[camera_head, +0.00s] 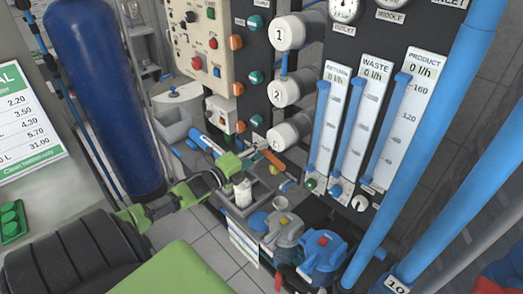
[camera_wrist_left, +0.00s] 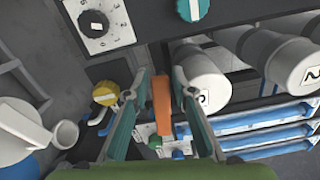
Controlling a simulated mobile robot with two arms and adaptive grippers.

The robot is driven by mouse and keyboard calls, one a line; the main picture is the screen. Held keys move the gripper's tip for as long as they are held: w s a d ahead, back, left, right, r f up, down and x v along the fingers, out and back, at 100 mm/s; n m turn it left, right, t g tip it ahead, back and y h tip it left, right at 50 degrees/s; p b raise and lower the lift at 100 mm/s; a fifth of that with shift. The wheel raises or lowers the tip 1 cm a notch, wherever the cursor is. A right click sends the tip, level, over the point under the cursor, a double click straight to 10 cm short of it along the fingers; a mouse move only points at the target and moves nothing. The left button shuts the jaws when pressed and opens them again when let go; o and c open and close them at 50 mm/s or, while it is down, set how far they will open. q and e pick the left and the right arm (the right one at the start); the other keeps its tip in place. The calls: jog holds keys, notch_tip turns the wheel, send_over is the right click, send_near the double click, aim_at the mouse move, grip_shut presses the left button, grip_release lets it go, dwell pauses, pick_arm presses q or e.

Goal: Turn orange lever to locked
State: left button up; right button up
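The orange lever (camera_head: 274,160) is low on the dark rack panel in the head view, just beyond my left gripper's fingertips. In the left wrist view the orange lever (camera_wrist_left: 162,103) stands lengthwise between the two fingers. My left gripper (camera_head: 259,150) reaches in from the left. In the left wrist view my left gripper (camera_wrist_left: 162,85) is open, one finger on each side of the lever, with small gaps visible. Whether either finger touches it is unclear. My right gripper is not in view.
White numbered cylinders (camera_head: 290,87) are above the lever. Flow meters (camera_head: 380,125) stand to the right. Blue-and-grey pumps (camera_head: 318,252) are below, and a large blue tank (camera_head: 105,95) is left. In the wrist view, a yellow knob (camera_wrist_left: 106,93) lies left of the fingers.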

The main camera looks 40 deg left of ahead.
pick_arm(q)
grip_shut()
jog(key=shift+f, duration=0.15)
jog(key=n, duration=0.1)
jog(key=f+n, duration=0.1)
jog(key=n, duration=0.1)
jog(key=n+b, duration=0.1)
jog(key=shift+f+n, duration=0.3)
jog(key=shift+f, duration=0.05)
jog(key=d+f+n, duration=0.1)
jog(key=n, duration=0.4)
jog(key=d+f+n, duration=0.1)
jog(key=d+n, duration=0.1)
jog(key=n, duration=0.3)
jog(key=d+f+n, duration=0.1)
jog(key=n, duration=0.4)
jog(key=shift+s+d+f+p, duration=0.2)
jog(key=shift+d+f+p, duration=0.05)
jog(key=shift+p, duration=0.05)
jog(key=shift+n, duration=0.3)
